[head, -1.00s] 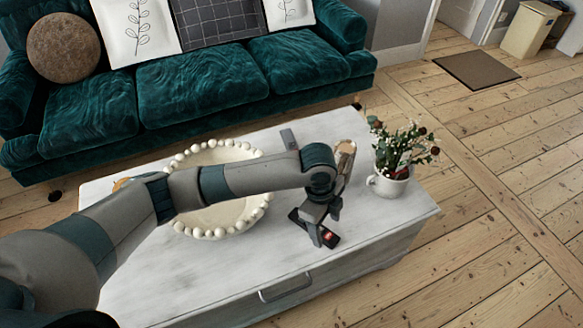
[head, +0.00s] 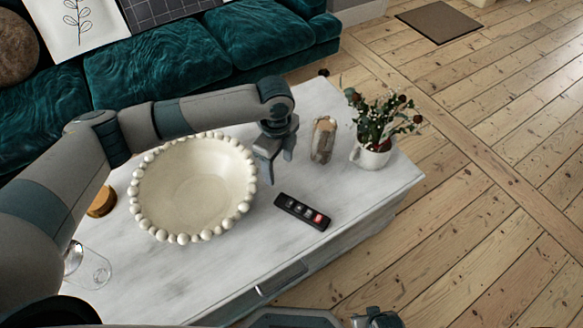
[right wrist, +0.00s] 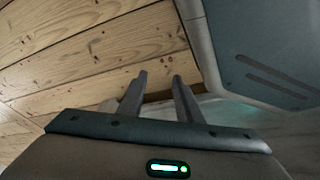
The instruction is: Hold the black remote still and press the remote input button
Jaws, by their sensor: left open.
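The black remote (head: 302,211) lies flat on the white table, with several pale buttons and one red button near its right end. My left gripper (head: 275,170) is open and empty above the table, up and left of the remote and apart from it. Part of my right arm shows at the bottom edge of the head view. In the right wrist view my right gripper (right wrist: 159,77) has its two fingers apart with nothing between them. I cannot tell which button is the input button.
A cream beaded bowl (head: 190,185) stands left of the remote. A brown and grey ornament (head: 323,140) and a white flower pot (head: 371,155) stand behind it. A clear glass (head: 92,268) is at the lower left. The white table (head: 225,275) is bare in front.

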